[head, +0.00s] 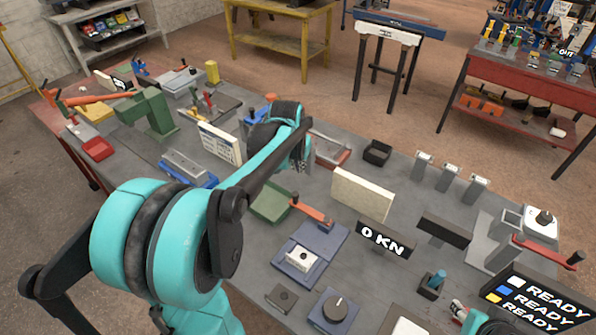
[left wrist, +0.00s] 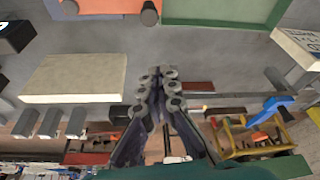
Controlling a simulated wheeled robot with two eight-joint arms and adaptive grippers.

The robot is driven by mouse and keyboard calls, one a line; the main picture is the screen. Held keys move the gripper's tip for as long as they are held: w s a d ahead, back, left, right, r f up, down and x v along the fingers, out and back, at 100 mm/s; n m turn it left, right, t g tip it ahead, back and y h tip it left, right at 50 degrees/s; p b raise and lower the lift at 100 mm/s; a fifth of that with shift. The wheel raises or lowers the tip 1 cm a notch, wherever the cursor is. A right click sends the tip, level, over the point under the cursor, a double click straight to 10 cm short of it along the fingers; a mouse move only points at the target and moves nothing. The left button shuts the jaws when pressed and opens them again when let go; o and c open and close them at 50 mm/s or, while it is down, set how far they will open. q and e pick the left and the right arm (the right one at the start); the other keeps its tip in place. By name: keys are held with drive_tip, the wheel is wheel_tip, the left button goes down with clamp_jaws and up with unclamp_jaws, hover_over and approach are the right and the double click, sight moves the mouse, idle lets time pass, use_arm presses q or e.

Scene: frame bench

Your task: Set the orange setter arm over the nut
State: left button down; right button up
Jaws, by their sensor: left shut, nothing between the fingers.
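An orange setter arm (head: 306,209) with a dark end lies level over the bench, by the back edge of a blue base plate (head: 325,241). On that plate sits a white block (head: 298,258) with a small dark top, possibly the nut; the nut itself is too small to make out. The arm lies behind the block, apart from it. My left gripper (head: 301,166) is beyond the setter arm, above the bench. In the left wrist view its fingers (left wrist: 160,84) are together and empty.
A green tray (head: 270,204) lies left of the setter arm. A cream board (head: 362,194) and a "0 KN" display (head: 386,239) stand to its right. A dark knob box (head: 334,309) is in front.

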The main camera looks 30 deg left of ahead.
use_arm(q)
drive_tip(key=d+b+x, duration=0.1)
drive_tip(key=b+x, duration=0.1)
drive_tip(key=x, duration=0.6)
drive_tip(key=s, duration=0.2)
drive_tip(key=s+b, duration=0.1)
drive_tip(key=s, duration=0.1)
drive_tip(key=shift+a+r, duration=0.1)
drive_tip(key=shift+r, duration=0.15)
drive_tip(key=shift+s+a, duration=0.1)
